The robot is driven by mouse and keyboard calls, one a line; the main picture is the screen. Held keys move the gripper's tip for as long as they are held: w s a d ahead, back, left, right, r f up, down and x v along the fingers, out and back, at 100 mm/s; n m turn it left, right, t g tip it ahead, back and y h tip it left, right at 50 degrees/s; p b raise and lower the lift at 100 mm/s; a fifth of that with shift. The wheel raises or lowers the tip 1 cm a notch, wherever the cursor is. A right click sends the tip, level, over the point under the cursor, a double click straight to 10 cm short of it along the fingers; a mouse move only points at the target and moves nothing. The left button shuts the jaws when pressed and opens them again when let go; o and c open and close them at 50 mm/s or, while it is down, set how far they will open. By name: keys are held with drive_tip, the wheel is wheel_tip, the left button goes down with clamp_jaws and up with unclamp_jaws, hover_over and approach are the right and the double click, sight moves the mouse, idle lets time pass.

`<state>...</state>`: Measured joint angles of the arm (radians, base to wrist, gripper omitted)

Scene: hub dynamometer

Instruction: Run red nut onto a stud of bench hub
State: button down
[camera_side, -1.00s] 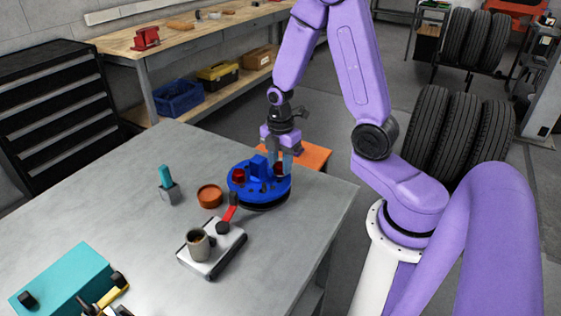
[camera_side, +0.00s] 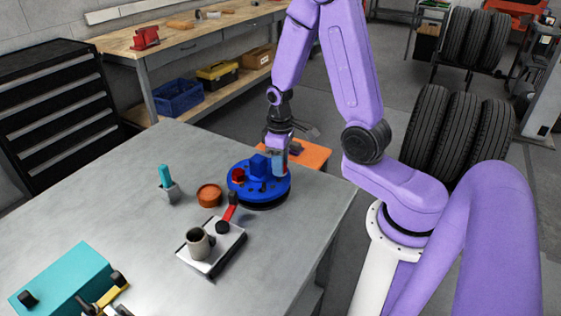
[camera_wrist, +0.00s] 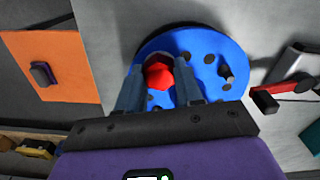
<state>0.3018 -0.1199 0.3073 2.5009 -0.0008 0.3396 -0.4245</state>
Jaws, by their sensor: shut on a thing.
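The blue bench hub (camera_side: 264,190) sits on a dark round base near the right edge of the metal table. It fills the upper middle of the wrist view (camera_wrist: 215,58), with dark holes and a stud (camera_wrist: 226,72) on its face. My gripper (camera_side: 279,168) is down at the hub's back right part. In the wrist view my gripper (camera_wrist: 158,82) has its two fingers on either side of a red nut (camera_wrist: 158,74), shut on it at the hub face. I cannot tell how far the nut is on a stud. Another red nut (camera_side: 238,175) shows on the hub's left side.
A red-handled tool (camera_side: 230,206), a white block with a cup (camera_side: 212,250), a brown round dish (camera_side: 209,195) and a grey holder (camera_side: 168,190) stand nearby. The table's front middle is clear.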

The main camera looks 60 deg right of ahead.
drive_tip(key=m, duration=0.6)
drive_tip(key=shift+w, duration=0.3)
drive_tip(key=c, duration=0.9)
unclamp_jaws()
drive_tip(key=shift+r, duration=0.1)
drive_tip(key=shift+r, duration=1.25)
drive_tip(key=shift+s+r, duration=0.1)
drive_tip(key=shift+r, duration=0.3)
